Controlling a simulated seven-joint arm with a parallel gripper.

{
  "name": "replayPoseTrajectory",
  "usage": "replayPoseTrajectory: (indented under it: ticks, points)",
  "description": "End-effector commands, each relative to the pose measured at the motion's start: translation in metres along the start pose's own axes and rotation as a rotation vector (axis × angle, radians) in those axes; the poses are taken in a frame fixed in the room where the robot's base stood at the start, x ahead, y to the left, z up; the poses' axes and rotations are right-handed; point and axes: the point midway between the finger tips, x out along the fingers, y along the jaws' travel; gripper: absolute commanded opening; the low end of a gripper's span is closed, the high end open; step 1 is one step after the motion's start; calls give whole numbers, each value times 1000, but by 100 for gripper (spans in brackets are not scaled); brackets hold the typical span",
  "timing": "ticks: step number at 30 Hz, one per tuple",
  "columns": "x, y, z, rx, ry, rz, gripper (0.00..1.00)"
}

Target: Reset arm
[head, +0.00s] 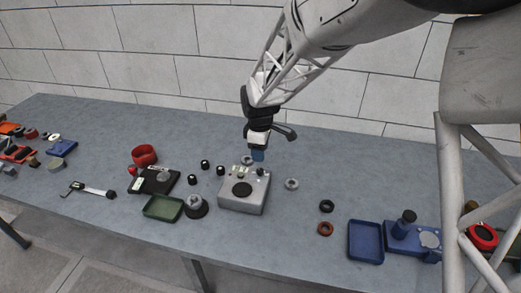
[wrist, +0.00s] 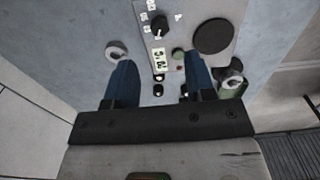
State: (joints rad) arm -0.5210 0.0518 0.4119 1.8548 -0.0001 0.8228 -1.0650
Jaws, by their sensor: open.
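My gripper (head: 258,156) hangs above the table, just behind and over the grey control box, with its fingers pointing down. In the wrist view its two blue fingers (wrist: 155,85) are spread apart with nothing held between them. The grey control box (head: 243,192) has a dark round disc on its front and a knob on top. In the wrist view the box (wrist: 184,32) shows a black knob, a lit green display, small buttons and the dark disc.
A grey ring (head: 292,184) lies right of the box. Several small black knobs, a black device (head: 154,180), a green tray (head: 163,207) and a red cup (head: 144,155) stand left. A blue tray (head: 366,241) lies right. The table's back strip is mostly clear.

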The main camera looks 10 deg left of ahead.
Motion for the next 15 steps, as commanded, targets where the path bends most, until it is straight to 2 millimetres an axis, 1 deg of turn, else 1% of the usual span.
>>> replayPoseTrajectory:
  ticks: [8, 11, 15]
  points:
    - [-2, -1, 3, 9, 1, 2, 50]
    - [-8, -3, 10, 31, 2, 5, 50]
    - [-25, -8, 31, 98, 8, 15, 50]
